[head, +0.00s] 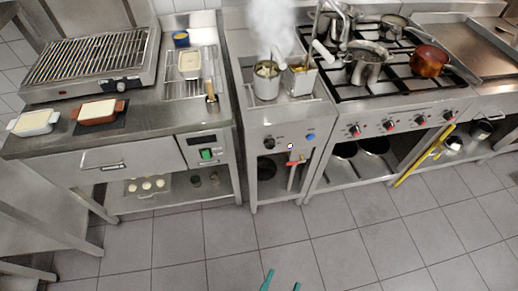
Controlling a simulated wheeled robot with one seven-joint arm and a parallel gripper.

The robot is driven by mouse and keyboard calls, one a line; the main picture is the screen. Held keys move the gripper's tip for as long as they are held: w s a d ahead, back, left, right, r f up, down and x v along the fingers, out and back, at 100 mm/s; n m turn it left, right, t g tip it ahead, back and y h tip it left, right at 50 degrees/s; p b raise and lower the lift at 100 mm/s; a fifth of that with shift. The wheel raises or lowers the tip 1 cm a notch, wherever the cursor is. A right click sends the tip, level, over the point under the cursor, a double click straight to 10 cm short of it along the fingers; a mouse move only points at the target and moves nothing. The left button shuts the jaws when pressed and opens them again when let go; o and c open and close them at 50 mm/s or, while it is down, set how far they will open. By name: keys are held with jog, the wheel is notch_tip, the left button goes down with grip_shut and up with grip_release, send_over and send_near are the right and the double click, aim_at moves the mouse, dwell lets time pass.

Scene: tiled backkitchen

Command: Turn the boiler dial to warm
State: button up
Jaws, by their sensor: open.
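The boiler (256,115) is the narrow steel unit in the middle of the head view, with steam rising from its top. A dark round dial (269,143) sits at the left of its front panel. Its pointer and markings are too small to read. My gripper (281,283) shows only as two teal fingertips at the bottom edge. They are spread apart and empty, well short of the boiler and touching nothing.
A steaming pot (266,82) stands on the boiler. A red-handled valve (294,162) is below the panel. A left counter (150,135) with a grill and a right stove (370,125) flank it. A yellow pole (420,160) leans at right. The tiled floor (300,230) in front is clear.

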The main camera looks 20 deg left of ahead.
jog(key=w+a+f+m+y, duration=0.1)
jog(key=w+f+m, duration=0.6)
jog(key=w+f, duration=0.25)
jog(key=m+y, duration=0.9)
jog(key=m, duration=0.2)
send_near(271, 147)
jog(key=x, duration=0.8)
jog(key=shift+w+a+f, duration=0.1)
jog(key=shift+w+a, duration=0.1)
jog(key=shift+a, duration=0.05)
